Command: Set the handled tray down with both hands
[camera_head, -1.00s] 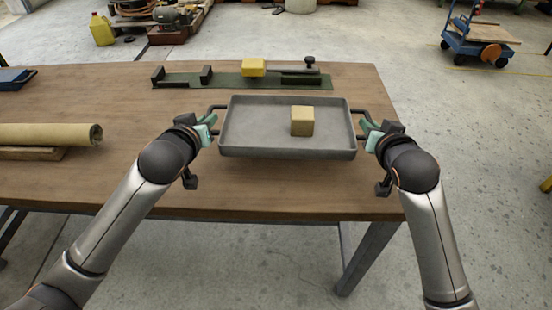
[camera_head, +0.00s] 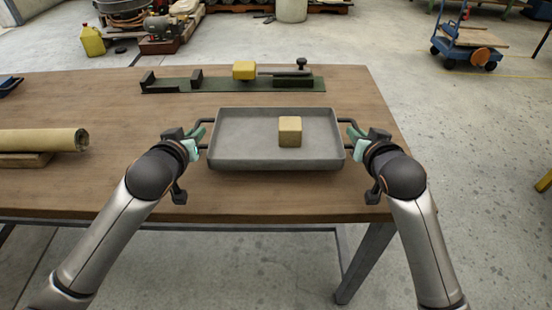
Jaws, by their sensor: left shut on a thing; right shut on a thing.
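The grey handled tray (camera_head: 245,150) is level over the front right part of the wooden table. A tan block (camera_head: 290,131) sits inside it, right of its middle. My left gripper (camera_head: 197,141) is shut on the tray's left handle. My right gripper (camera_head: 354,139) is shut on the tray's right handle. The tray looks very low over the table top; I cannot tell whether its underside touches the wood. The fingertips partly hide both handles.
Behind the tray lies a green base (camera_head: 222,85) with black blocks and a yellow block (camera_head: 244,70). A beige sheet roll (camera_head: 40,140) lies on a wooden support at the left. The wooden table (camera_head: 115,112) is bare between roll and tray.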

